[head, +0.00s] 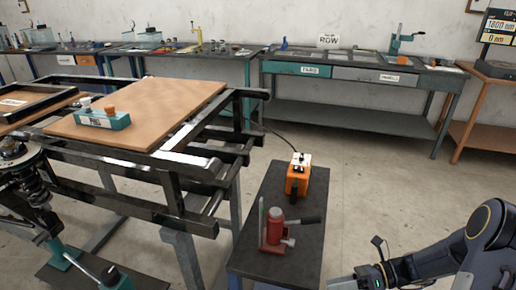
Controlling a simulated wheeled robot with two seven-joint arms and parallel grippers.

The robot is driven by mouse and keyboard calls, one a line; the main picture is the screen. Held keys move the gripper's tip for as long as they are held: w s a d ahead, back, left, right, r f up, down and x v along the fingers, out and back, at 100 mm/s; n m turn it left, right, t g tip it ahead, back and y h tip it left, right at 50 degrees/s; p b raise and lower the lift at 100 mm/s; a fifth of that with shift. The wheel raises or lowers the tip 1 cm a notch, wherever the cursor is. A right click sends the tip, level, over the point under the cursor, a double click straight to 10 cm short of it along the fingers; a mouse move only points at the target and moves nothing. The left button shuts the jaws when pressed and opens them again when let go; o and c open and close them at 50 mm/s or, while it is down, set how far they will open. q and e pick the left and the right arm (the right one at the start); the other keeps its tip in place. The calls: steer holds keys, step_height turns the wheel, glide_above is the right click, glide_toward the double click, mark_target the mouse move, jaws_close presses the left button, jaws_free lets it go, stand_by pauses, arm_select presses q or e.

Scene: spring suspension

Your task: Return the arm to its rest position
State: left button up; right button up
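My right arm (440,259) comes in from the lower right and reaches left along the bottom edge. Its gripper end (352,282) is by the right side of the small dark cart and is partly cut off by the frame edge. Its fingertips are not clear, so I cannot tell whether it is open or shut. No object shows clearly in it. My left arm and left gripper do not show.
A small dark cart (262,199) holds a red jack (274,228) and an orange device (297,178). A black frame (185,165) with a wooden board (160,105) and a coil-spring assembly (30,185) stand left. Workbenches line the wall. Floor (385,165) right of the cart is clear.

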steer(key=s+r+n+t+h+p, duration=0.3)
steer(key=s+r+n+h, duration=0.2)
steer(key=s+r+n, duration=0.3)
steer(key=s+r+n+t+h+p, duration=0.2)
steer(key=s+r+n+h, duration=0.4)
steer(key=r+n, duration=0.8)
steer(key=s+n+p, duration=0.1)
steer(key=s+n, duration=0.1)
steer(key=n, duration=0.1)
steer(key=shift+s+r+n+t+p, duration=0.2)
steer(key=shift+s+n+t+p, duration=0.1)
steer(key=shift+n+t, duration=0.1)
